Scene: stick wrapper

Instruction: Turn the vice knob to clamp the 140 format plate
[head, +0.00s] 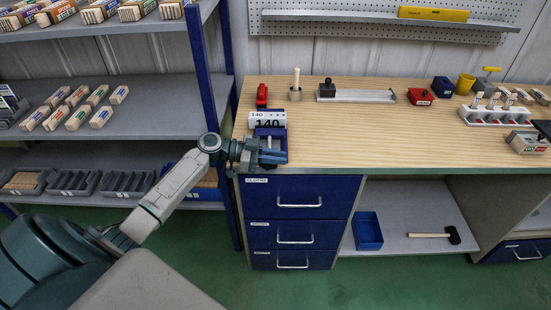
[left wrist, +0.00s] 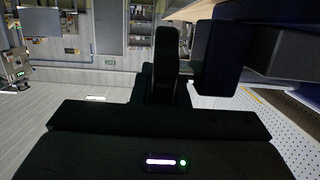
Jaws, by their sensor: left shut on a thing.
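The 140 format plate (head: 267,120) is a white plate marked 140. It stands at the left end of the workbench, at the blue vice (head: 280,133). My left gripper (head: 268,155) is at the vice's front, by the bench's front left corner, and is shut on the vice knob. The knob itself is mostly hidden by the gripper. In the left wrist view the dark fingers (left wrist: 185,70) show up close against dark shapes, and the knob is not clear there. My right gripper is in neither view.
A red item (head: 262,95) stands behind the plate. A wooden-handled tool in a holder (head: 296,86) and a long metal tray (head: 355,96) are farther back. The middle of the workbench (head: 370,135) is clear. A shelf rack post (head: 202,70) rises close to the left.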

